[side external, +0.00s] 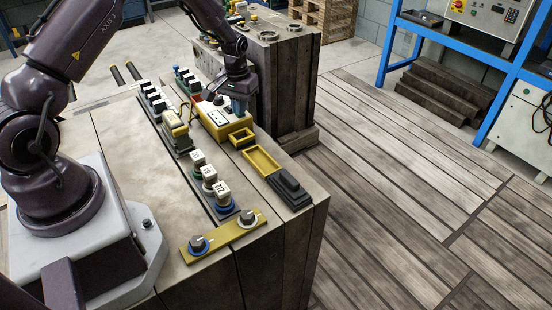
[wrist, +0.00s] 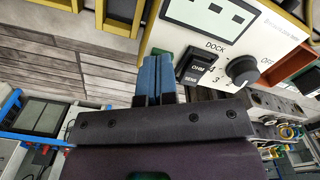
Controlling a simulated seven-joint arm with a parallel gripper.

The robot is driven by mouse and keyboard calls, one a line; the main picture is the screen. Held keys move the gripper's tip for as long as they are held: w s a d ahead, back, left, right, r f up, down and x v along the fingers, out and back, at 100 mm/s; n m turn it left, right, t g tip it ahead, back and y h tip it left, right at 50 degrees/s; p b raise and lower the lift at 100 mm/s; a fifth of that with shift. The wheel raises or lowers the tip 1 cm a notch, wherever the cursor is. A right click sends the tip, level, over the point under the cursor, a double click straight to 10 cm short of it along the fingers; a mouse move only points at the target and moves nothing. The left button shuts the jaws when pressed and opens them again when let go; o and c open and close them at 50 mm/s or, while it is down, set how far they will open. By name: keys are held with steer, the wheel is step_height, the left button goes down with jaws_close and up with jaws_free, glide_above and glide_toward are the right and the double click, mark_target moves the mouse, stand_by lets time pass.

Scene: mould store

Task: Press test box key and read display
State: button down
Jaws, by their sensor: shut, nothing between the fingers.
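The test box (side external: 222,122) is a cream and yellow case on the bench top, beside the row of blocks. In the wrist view its display (wrist: 212,16) is pale with dark dash-like bars, cut off by the top edge. Below the display is a black key (wrist: 193,68) with white lettering that seems to read OHM and SENS, under the word DOCK. A dark round knob (wrist: 243,70) is right of it. My gripper (wrist: 158,62) is shut and empty, its blue fingertips just left of the key; I cannot tell whether they touch. My gripper also shows over the box's far side (side external: 237,103).
Near the box are a small yellow frame (side external: 242,138), a yellow tray (side external: 262,161) and a black block (side external: 289,187). White-topped blocks (side external: 209,177) and a yellow plate with two knobs (side external: 225,236) stand closer. A second bench is behind my gripper.

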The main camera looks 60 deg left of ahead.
steer(key=shift+r, duration=3.5)
steer(key=shift+s+d+f+g, duration=0.2)
steer(key=shift+s+d+f, duration=0.05)
steer(key=shift+s, duration=0.3)
steer(key=shift+s+d+f+g, duration=0.2)
steer(key=shift+s+d, duration=0.05)
steer(key=shift+s, duration=0.3)
steer(key=s+d+r+m+t, duration=0.6)
steer(key=s+d+r, duration=1.3)
steer(key=r, duration=0.4)
steer(key=shift+s+r, duration=0.15)
steer(key=shift+s, duration=0.5)
